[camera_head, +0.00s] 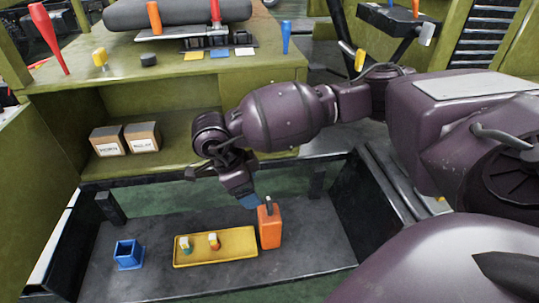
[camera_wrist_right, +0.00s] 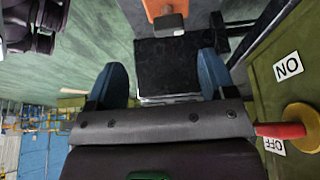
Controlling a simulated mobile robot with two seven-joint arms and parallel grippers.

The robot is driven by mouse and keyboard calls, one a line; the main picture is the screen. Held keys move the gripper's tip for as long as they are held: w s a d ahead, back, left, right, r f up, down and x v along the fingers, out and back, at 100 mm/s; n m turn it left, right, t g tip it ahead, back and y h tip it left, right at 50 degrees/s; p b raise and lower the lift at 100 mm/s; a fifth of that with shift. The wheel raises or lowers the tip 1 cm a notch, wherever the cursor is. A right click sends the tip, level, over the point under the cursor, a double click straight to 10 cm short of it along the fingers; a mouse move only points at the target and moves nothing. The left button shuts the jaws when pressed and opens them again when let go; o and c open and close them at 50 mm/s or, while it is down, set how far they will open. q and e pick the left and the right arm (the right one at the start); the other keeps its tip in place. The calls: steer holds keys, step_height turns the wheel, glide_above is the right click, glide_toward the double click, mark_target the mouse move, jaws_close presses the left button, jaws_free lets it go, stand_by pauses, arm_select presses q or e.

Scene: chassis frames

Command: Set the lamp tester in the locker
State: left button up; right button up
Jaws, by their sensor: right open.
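The lamp tester, which looks to be the orange box with a dark top (camera_head: 270,230), stands upright on the dark lower surface, right of a yellow tray. My right gripper (camera_head: 249,200) hangs just above and left of its top. In the right wrist view my gripper (camera_wrist_right: 163,72) is open, blue fingers apart and nothing between them. An orange body with a grey end (camera_wrist_right: 165,8), likely the tester, shows beyond the fingertips. The locker is likely the olive cabinet (camera_head: 225,122) with an open shelf; I cannot tell for sure. My left gripper is out of view.
The yellow tray (camera_head: 215,259) holds two small pieces. A blue open holder (camera_head: 128,256) stands left of it. Two cardboard boxes (camera_head: 125,139) sit on the shelf. Tools and small pieces lie on the cabinet top.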

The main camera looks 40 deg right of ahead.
mark_target(268, 203)
steer(key=b+x, duration=0.1)
steer(key=x, duration=0.4)
steer(key=shift+d+f, duration=0.3)
steer(key=x, duration=0.2)
steer(key=d+b+x, duration=0.1)
steer(key=x, duration=0.2)
steer(key=shift+w+r, duration=0.15)
steer(key=shift+w, duration=0.05)
steer(key=c, duration=0.7)
jaws_close()
